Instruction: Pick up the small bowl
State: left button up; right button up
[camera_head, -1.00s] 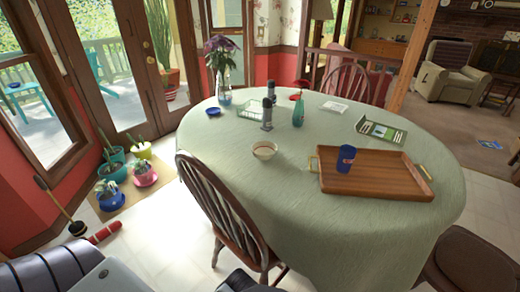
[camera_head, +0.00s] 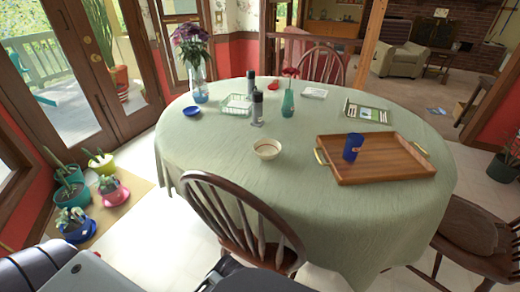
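The small bowl (camera_head: 267,149) is cream with a dark reddish band inside. It stands upright and looks empty, near the front edge of the oval table (camera_head: 225,165) with its pale green cloth. Part of my own body shows at the bottom left, well short of the table and apart from the bowl. Neither gripper's fingers can be seen.
A wooden chair (camera_head: 228,215) stands in front of the table, its back just before the bowl. A wooden tray (camera_head: 385,171) with a blue cup (camera_head: 352,147) lies right of the bowl. Dark shakers (camera_head: 257,107) and a teal vase (camera_head: 288,103) stand behind it.

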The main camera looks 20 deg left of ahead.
aim_at(265, 150)
jog(key=j+z, duration=0.15)
jog(key=j, duration=0.4)
jog(key=k+j+z, duration=0.1)
jog(key=j, duration=0.4)
jog(key=k+j+z, duration=0.15)
jog(key=j, duration=0.4)
